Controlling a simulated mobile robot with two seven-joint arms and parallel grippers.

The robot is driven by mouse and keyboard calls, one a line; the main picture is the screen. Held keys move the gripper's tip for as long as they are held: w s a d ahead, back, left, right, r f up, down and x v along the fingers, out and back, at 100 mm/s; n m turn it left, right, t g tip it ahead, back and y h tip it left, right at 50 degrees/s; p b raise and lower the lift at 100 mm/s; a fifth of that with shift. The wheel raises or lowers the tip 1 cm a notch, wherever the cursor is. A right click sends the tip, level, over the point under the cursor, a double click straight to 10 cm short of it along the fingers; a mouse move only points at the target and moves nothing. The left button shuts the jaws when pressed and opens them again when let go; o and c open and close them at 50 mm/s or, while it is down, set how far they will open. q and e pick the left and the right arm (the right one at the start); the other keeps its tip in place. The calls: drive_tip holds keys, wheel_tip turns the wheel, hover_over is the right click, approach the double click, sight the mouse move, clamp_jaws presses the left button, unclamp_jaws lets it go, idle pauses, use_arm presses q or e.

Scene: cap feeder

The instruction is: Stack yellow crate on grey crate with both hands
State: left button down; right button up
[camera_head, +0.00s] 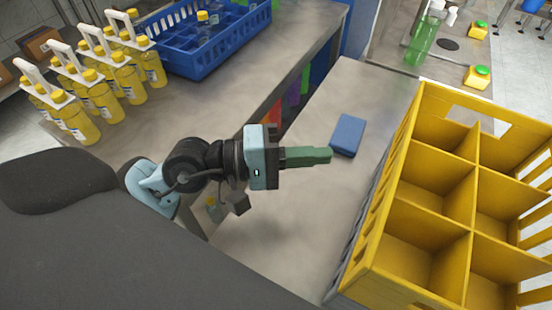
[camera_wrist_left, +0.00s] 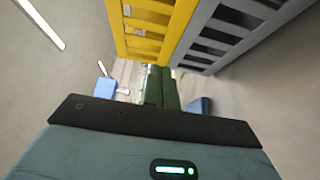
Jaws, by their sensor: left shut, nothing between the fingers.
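The yellow crate (camera_head: 395,283), with several open compartments, stands on the right in the head view. A thin strip of the grey crate (camera_head: 367,205) shows along its left side, lower down; the rest is hidden. In the left wrist view the slatted yellow crate (camera_wrist_left: 150,28) and grey crate (camera_wrist_left: 222,38) lie edge against edge; I cannot tell how fully they are seated. My left gripper (camera_head: 328,155), with green fingers, is shut and empty, left of the crates and apart from them. Its fingers (camera_wrist_left: 158,88) also show in the wrist view. My right gripper is out of view.
A small blue box (camera_head: 348,134) lies on the grey table (camera_head: 290,240) beyond my left gripper. Yellow bottles in white carriers (camera_head: 85,95) and a blue crate (camera_head: 232,42) stand on the bench at upper left. Table left of the crates is mostly clear.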

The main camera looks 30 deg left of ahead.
use_arm(q)
drive_tip(key=shift+b+v, duration=1.15)
drive_tip(key=shift+v, duration=1.6)
